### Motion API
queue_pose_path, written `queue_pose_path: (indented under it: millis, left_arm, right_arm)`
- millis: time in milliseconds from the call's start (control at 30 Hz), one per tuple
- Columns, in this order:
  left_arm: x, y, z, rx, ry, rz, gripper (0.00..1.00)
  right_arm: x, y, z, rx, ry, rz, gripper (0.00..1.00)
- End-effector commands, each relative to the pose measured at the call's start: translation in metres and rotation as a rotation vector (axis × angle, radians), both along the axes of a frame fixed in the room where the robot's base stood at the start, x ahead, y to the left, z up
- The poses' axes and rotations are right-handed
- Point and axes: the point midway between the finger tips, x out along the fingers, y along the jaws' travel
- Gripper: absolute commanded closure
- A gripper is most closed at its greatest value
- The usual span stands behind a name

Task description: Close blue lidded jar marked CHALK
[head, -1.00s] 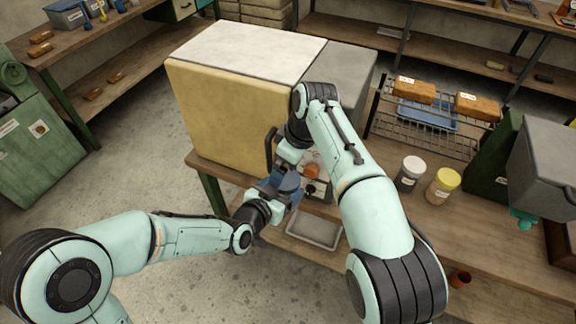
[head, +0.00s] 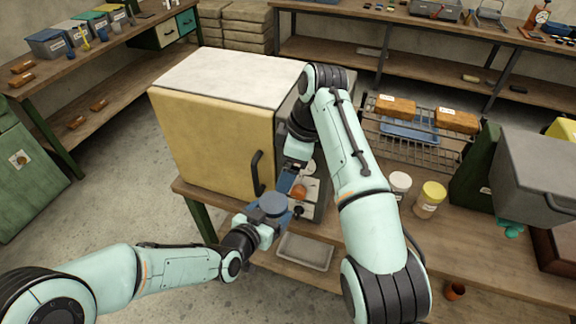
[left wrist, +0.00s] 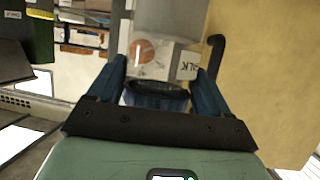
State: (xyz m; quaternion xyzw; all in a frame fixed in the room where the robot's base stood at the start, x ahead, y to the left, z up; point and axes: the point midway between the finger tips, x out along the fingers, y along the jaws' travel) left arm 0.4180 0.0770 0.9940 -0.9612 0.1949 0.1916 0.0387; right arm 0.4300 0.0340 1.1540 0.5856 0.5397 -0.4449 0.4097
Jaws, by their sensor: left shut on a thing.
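In the head view my left gripper (head: 270,216) is shut on a round blue lid-like piece (head: 272,203), whose flat top faces up. In the left wrist view a dark blue piece (left wrist: 155,96) sits between the two blue fingers. I cannot tell whether this label belongs to the CHALK jar, and no jar body shows clearly. My right gripper (head: 290,178) is just behind the blue piece, by the orange knob; its fingers are partly hidden and their opening is unclear.
A large yellow-fronted cabinet (head: 205,135) with a dark handle stands behind and left of the grippers. A shallow grey tray (head: 305,252) lies in front. A white-lidded jar (head: 398,187) and a yellow-lidded jar (head: 430,200) stand right of my right arm, before a wire rack (head: 440,150).

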Motion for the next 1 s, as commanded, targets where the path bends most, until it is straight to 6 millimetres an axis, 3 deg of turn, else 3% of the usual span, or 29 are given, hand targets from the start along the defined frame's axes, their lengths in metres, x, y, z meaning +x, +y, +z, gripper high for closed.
queue_pose_path:
  millis: [267,700,1000]
  left_arm:
    - [0.000,0.000,0.001,0.000,-0.003,0.000,1.00]
    - [0.000,0.000,0.001,0.000,-0.003,0.000,1.00]
    - [0.000,0.000,0.001,0.000,-0.003,0.000,1.00]
  right_arm:
    - [0.000,0.004,-0.014,-0.002,0.003,0.000,0.17]
    - [0.001,0.025,-0.090,-0.004,0.003,-0.001,0.17]
    - [0.003,0.032,-0.115,-0.001,-0.001,-0.001,0.17]
